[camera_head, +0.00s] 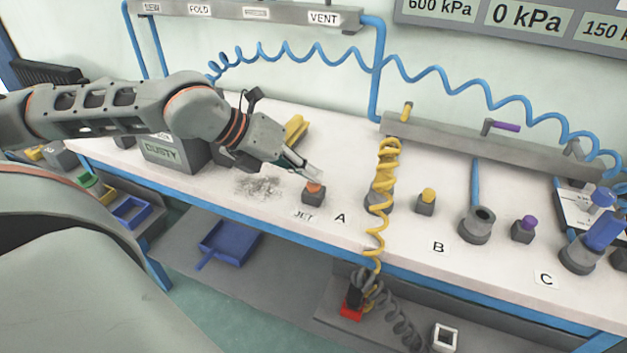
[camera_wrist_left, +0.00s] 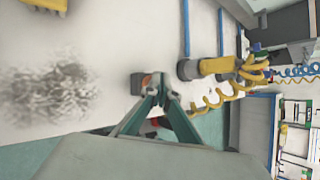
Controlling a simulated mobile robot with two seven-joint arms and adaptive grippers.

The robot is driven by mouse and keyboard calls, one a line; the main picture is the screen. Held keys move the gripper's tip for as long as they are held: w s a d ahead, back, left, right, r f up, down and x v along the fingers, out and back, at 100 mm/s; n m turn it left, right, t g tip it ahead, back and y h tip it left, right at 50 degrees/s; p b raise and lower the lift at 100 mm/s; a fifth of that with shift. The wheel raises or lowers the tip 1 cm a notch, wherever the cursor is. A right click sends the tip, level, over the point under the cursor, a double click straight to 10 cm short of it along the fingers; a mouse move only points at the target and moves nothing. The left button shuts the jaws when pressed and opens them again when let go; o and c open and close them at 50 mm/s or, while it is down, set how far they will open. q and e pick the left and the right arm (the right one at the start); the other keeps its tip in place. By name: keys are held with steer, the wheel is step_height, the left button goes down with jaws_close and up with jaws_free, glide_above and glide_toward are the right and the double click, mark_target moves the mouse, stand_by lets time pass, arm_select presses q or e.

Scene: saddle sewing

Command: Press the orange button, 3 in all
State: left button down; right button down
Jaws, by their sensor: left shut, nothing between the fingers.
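The orange button (camera_head: 314,187) sits on a small dark grey box (camera_head: 313,197) on the white bench, beside the JET label and the letter A. My left gripper (camera_head: 312,178) is shut and empty, with its fingertips right at the top of the orange button in the head view. I cannot tell whether they touch it. In the left wrist view the orange button (camera_wrist_left: 146,83) shows just past the tips of the left gripper (camera_wrist_left: 162,78), partly hidden by them. My right gripper is not in view.
A dark patch of dust (camera_head: 258,186) lies left of the button, near the grey DUSTY box (camera_head: 175,152). A yellow coiled hose (camera_head: 381,200) hangs right of the button. Yellow (camera_head: 428,195) and purple (camera_head: 528,222) buttons stand farther right. A blue tray (camera_head: 230,243) lies on the lower shelf.

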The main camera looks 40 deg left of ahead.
mark_target(310, 183)
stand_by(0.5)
arm_select(q)
steer(key=shift+r, duration=0.85)
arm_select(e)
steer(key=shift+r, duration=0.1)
arm_select(q)
steer(key=shift+r, duration=1.3)
steer(key=shift+r+b, duration=0.55)
steer(key=shift+b, duration=0.15)
steer(key=shift+r, duration=0.65)
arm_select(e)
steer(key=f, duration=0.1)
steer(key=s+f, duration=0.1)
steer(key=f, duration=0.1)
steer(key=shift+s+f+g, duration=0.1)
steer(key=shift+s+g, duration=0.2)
